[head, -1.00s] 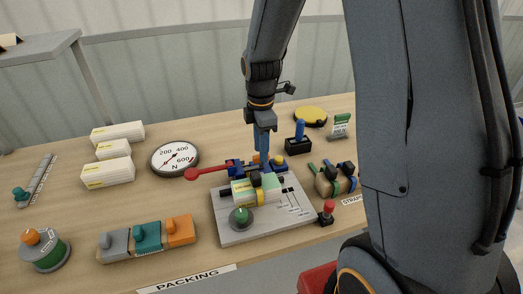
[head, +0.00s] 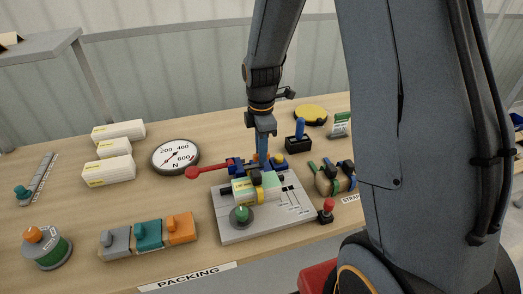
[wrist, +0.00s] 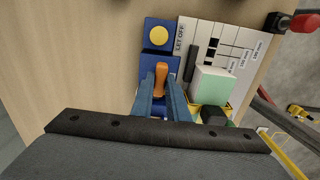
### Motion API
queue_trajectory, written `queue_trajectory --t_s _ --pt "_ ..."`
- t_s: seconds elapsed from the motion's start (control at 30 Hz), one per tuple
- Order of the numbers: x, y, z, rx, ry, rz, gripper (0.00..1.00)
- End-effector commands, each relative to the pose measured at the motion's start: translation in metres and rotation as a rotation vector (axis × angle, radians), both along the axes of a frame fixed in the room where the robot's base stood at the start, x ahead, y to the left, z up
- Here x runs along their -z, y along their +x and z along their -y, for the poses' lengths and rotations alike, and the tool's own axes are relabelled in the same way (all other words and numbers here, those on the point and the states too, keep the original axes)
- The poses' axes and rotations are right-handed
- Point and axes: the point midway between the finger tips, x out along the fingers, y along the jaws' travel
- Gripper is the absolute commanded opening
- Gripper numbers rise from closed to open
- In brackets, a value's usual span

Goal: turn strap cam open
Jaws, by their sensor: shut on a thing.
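In the wrist view an orange lever (wrist: 161,76), which looks like the strap cam, stands on a blue block (wrist: 145,76). My gripper (wrist: 162,92) is shut on the orange lever, with one blue finger at each side. A yellow round button (wrist: 159,36) sits on the blue block beyond it, beside a "LET OFF" label (wrist: 180,37). In the head view my gripper (head: 263,152) points down at the blue mechanism (head: 236,166) behind the grey plate (head: 236,236). The fingers hide most of the lever there.
A red-knobbed handle (head: 191,173) sticks out left of the mechanism. A strapped pale green block (head: 268,186) and a green knob (head: 241,214) are on the plate. A round gauge (head: 175,157) lies left. A red-topped post (head: 327,208) stands right.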

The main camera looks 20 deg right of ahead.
Motion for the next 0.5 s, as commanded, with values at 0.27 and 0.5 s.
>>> queue_trajectory --t_s 0.27,0.5 --pt "-0.0008 -0.0006 0.0001 0.123 0.0 -0.002 0.0" --pt "-0.0015 -0.0002 0.0001 0.33 0.0 -0.001 0.0"
